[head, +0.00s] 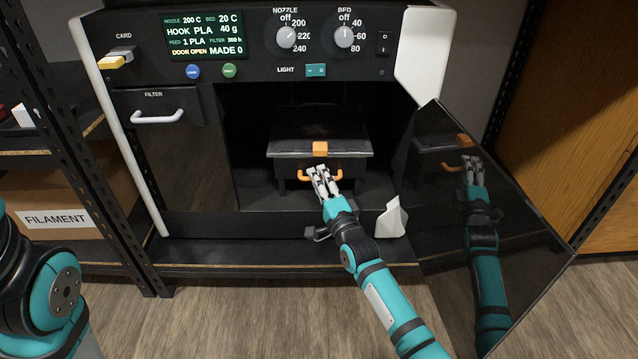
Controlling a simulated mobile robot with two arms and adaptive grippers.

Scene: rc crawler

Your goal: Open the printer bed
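The printer bed (290,143) is a dark flat plate inside the open printer chamber. An orange clip (320,149) sits at the middle of its front edge. Below it is an orange handle (304,177) on the front of the bed's base. My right gripper (324,174) is at the handle, its pale fingers covering the handle's middle. The fingers overlap the handle in this view, and I cannot tell whether they are closed around it. My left arm shows at the left edge; its gripper is out of view.
The printer's dark glass door (520,235) stands open at the right and reflects my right arm. The control panel (260,45) reads "DOOR OPEN". A filter drawer (158,117) is at the left. A shelf with a filament box (100,195) stands further left.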

